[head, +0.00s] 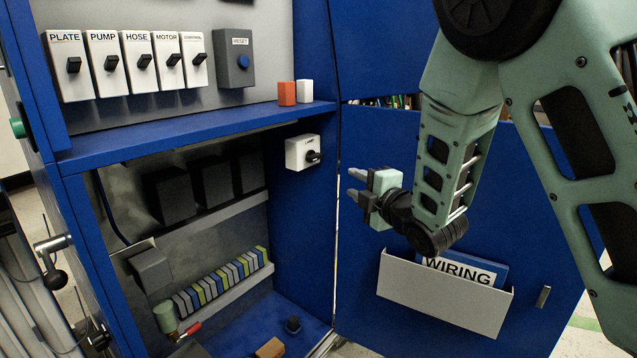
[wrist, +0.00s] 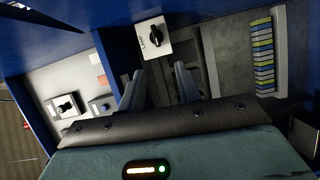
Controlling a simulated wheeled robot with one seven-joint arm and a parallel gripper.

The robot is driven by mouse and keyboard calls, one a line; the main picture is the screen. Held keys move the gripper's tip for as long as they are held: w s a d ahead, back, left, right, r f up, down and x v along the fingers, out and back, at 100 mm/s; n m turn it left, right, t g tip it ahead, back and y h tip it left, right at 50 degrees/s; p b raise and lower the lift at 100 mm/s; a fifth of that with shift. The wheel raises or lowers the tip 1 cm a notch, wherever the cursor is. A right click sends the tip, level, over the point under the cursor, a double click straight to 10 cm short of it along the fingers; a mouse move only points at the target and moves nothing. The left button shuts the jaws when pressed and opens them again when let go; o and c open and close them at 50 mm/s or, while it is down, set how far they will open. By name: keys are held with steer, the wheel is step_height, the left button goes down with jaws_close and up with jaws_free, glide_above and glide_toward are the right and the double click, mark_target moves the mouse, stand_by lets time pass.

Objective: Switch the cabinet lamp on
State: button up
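The lamp switch (head: 303,153) is a white box with a black rotary knob, fixed to the inner right wall of the blue cabinet (head: 200,128), just below the shelf. In the wrist view the lamp switch (wrist: 152,38) shows a label that appears to read LAMP, and its knob lies beyond my fingertips. My gripper (head: 354,183) is to the right of the switch in the head view, apart from it and pointing into the cabinet. In the wrist view my gripper (wrist: 159,74) has its two fingers spread with nothing between them. The lamp itself is not identifiable.
The open cabinet door (head: 380,130) stands at the right, with a grey pocket (head: 440,295) holding a WIRING binder (head: 465,270). Several labelled switches and a RESET box (head: 234,58) sit above the shelf. Orange (head: 287,93) and white (head: 304,90) blocks stand near the shelf's right end.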

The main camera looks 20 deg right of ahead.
steer(key=b, duration=0.2)
glide_toward(317, 159)
steer(key=shift+n, duration=0.3)
steer(key=x, duration=0.8)
steer(key=shift+w, duration=0.35)
steer(key=shift+p, duration=0.3)
jaws_close()
